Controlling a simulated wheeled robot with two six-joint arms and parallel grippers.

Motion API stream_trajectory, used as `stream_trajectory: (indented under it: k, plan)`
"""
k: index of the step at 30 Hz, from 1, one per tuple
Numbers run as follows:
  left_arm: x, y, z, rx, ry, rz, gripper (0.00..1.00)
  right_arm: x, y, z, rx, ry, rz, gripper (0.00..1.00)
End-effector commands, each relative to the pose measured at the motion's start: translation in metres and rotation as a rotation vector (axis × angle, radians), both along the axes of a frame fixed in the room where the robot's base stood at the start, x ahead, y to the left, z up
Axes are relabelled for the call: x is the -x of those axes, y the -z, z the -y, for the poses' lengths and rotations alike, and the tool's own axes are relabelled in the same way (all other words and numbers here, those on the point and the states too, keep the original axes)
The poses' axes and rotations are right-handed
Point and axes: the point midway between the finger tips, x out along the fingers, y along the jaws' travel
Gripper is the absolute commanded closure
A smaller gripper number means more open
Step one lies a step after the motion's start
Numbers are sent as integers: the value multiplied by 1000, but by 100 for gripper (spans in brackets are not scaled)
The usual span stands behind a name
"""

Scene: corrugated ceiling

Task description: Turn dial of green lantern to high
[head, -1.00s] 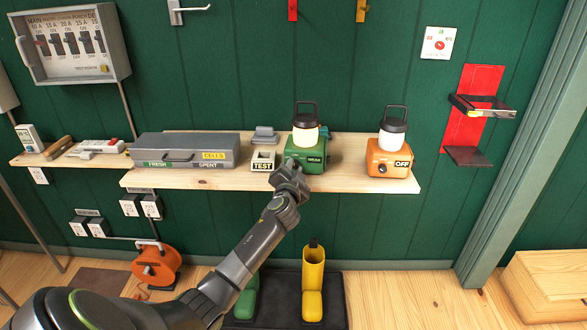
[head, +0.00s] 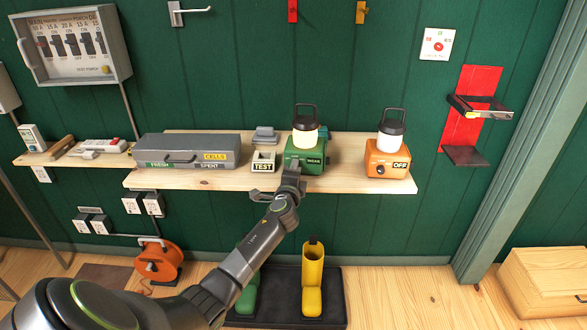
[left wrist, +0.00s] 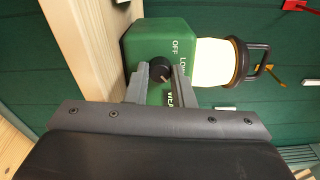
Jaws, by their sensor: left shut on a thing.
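The green lantern (head: 310,168) stands on the wooden shelf, with a glowing cream shade, a black cap and a handle. In the left wrist view the lantern (left wrist: 140,42) appears on its side. Its black dial (left wrist: 159,66) sits on the green face near the words OFF and LOW; other lettering is partly covered by a finger. My left gripper (left wrist: 160,78) is shut on the dial, one finger on each side. In the head view the left gripper (head: 292,172) is at the lantern's front and hides the dial. The dial's exact setting is unclear. My right gripper is out of view.
An orange lantern (head: 388,160) marked OFF stands to the right on the shelf (head: 345,182). A TEST box (head: 263,162) and a grey cell case (head: 185,148) stand to the left.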

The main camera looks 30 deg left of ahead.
Motion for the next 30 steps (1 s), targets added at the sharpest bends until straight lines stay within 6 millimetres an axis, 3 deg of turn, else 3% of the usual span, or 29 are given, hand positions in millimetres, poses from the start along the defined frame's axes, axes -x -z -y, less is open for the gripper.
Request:
stream_trajectory:
  k: [12,27,28,30]
  plan:
    - [1,2,0,-138,0,-71,100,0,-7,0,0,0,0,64]
    - [1,3,0,-152,0,-77,100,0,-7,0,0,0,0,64]
    - [1,3,0,-152,0,-77,74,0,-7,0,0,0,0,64]
    - [1,3,0,-152,-1,-77,65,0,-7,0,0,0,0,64]
